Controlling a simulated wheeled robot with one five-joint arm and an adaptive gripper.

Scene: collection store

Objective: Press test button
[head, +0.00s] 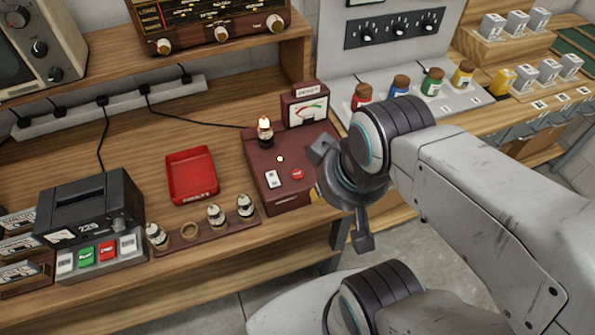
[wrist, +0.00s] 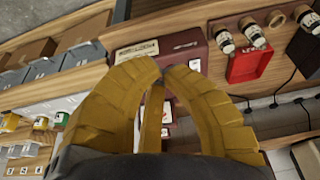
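The tester (head: 262,160), a maroon box with a meter (head: 308,109) at its back right, stands on the wooden bench. Its red button (head: 298,173) is on the top face, right of a white switch (head: 272,179). A glowing tube (head: 265,130) stands upright on it. My gripper is just right of the tester in the head view, mostly hidden by my wrist. In the wrist view my gripper's yellow fingers (wrist: 166,72) bow inward with their tips together and nothing visible held. The tester (wrist: 186,44) lies beyond them, partly covered; I cannot make out the button there.
A red tray (head: 192,176) lies left of the tester. A rack (head: 200,238) with several tubes runs along the front edge. A black box (head: 90,207) with coloured buttons stands at left. Coloured-label jars (head: 432,82) stand on the counter behind my arm.

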